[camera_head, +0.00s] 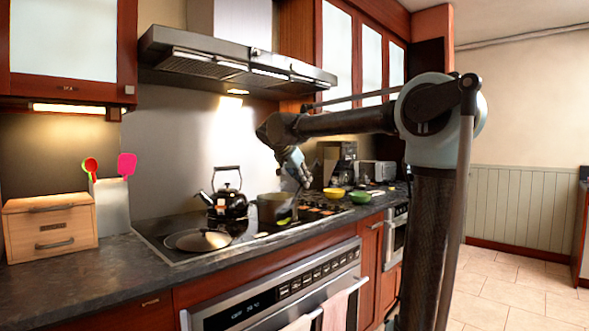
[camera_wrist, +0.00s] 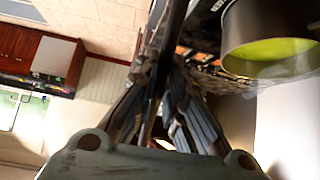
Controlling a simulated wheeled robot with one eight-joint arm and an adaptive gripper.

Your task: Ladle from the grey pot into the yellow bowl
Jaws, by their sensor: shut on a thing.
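The grey pot (camera_head: 268,208) stands on the cooktop, right of the black kettle. In the wrist view the pot (camera_wrist: 234,32) is at the upper right, with yellow-green contents inside. The yellow bowl (camera_head: 334,194) sits on the counter to the right of the pot. My gripper (camera_head: 302,184) is above the pot's right side. In the wrist view my gripper (camera_wrist: 165,72) is shut on a long dark handle, which looks like the ladle (camera_wrist: 176,25). The ladle's bowl end is hidden; I cannot tell whether it is inside the pot.
A black kettle (camera_head: 228,203) and a lid or pan (camera_head: 203,240) are on the cooktop, left of the pot. A green bowl (camera_head: 360,197) sits right of the yellow bowl. The range hood (camera_head: 235,62) hangs above. A wooden box (camera_head: 48,226) and utensil holder (camera_head: 111,207) stand far left.

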